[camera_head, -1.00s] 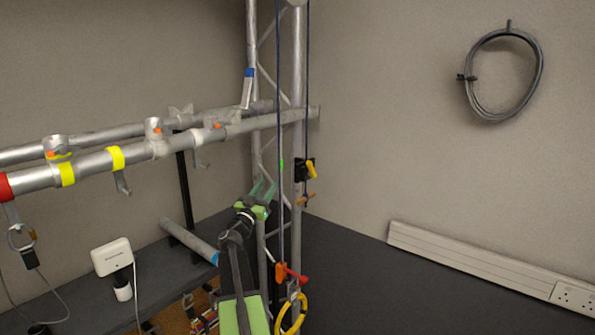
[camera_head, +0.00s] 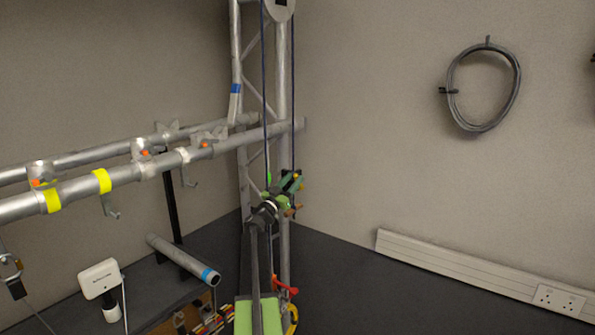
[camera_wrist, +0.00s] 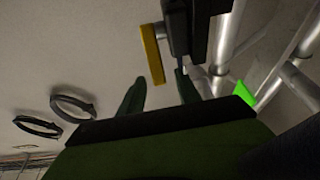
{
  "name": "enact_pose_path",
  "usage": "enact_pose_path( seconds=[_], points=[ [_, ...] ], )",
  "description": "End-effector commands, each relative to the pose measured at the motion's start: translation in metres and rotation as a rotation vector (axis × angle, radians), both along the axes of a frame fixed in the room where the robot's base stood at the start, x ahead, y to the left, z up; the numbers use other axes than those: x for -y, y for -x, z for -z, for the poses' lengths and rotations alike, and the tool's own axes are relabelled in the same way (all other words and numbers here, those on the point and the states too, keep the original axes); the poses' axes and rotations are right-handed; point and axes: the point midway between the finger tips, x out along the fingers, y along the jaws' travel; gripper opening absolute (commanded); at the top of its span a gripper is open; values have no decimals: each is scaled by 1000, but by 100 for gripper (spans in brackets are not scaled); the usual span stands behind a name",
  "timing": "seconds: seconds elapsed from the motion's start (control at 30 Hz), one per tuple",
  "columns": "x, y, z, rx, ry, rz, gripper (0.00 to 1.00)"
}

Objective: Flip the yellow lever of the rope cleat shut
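The rope cleat's black body (camera_wrist: 184,28) shows at the top middle of the wrist view. Its yellow lever (camera_wrist: 152,54) hangs beside the body on the left, tilted slightly. My gripper (camera_wrist: 160,86) is open and empty, with its two green fingers apart. The lever's lower end lies just beyond the fingertips, between them in the picture; I cannot tell whether anything touches. In the head view my gripper (camera_head: 291,183) is at the truss upright and covers most of the cleat.
Dark ropes (camera_head: 265,90) run down the truss upright (camera_head: 282,75). Horizontal tubes (camera_head: 125,176) with clamps and hooks extend left. A red-orange handle (camera_head: 286,288) sits low on the rope. A cable coil (camera_head: 483,88) hangs on the wall. The space right of the truss is clear.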

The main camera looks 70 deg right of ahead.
Motion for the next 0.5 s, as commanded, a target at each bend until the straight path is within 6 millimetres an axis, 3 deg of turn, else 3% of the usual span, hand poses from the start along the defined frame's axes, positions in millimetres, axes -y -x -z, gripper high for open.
enact_pose_path(
  seconds=[0.03,0.2,0.5],
  points=[
    [11,2,-7,1,0,2,40],
    [26,7,-12,1,0,2,40],
    [29,9,-12,0,0,1,40]
  ],
)
